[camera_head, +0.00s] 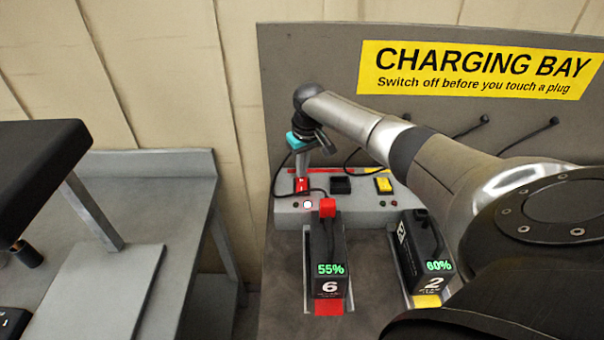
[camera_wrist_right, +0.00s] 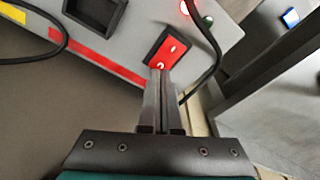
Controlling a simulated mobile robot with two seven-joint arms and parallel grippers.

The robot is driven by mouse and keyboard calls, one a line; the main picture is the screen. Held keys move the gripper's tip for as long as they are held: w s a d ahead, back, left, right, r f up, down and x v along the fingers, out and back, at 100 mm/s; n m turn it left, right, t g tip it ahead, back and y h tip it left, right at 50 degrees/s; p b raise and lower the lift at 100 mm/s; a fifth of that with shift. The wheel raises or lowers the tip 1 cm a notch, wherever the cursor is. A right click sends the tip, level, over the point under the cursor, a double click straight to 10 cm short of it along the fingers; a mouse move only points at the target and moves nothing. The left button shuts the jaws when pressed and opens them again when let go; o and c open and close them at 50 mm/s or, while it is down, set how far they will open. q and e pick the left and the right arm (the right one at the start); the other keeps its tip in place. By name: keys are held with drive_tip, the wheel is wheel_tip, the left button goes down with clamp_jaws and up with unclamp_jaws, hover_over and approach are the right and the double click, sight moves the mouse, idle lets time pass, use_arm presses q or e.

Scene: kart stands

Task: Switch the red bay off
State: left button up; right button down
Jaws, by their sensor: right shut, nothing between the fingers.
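The red bay's red rocker switch (camera_head: 302,186) sits in a black frame on the grey charger box (camera_head: 365,210); it also shows in the right wrist view (camera_wrist_right: 168,52). My right gripper (camera_head: 302,176) is shut and empty, its fingertips (camera_wrist_right: 157,74) at the switch's near edge; contact is hard to tell. A red lamp (camera_head: 307,204) beside the switch is lit, and the lamp next to it is dark. Battery 6 (camera_head: 327,255), reading 55%, stands in the red bay with a red plug (camera_head: 327,207) on top. My left gripper is not in view.
A yellow switch (camera_head: 383,185) and a black socket (camera_head: 340,185) lie right of the red switch. Cables loop nearby. A grey bench (camera_head: 170,200) stands left.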

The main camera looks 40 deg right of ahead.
sight(302, 180)
drive_tip(key=shift+f+b, duration=0.45)
drive_tip(key=shift+f, duration=0.4)
idle(0.3)
wheel_tip(302, 180, up, 7)
drive_tip(key=p, duration=0.8)
drive_tip(key=shift+r, duration=0.1)
idle(0.5)
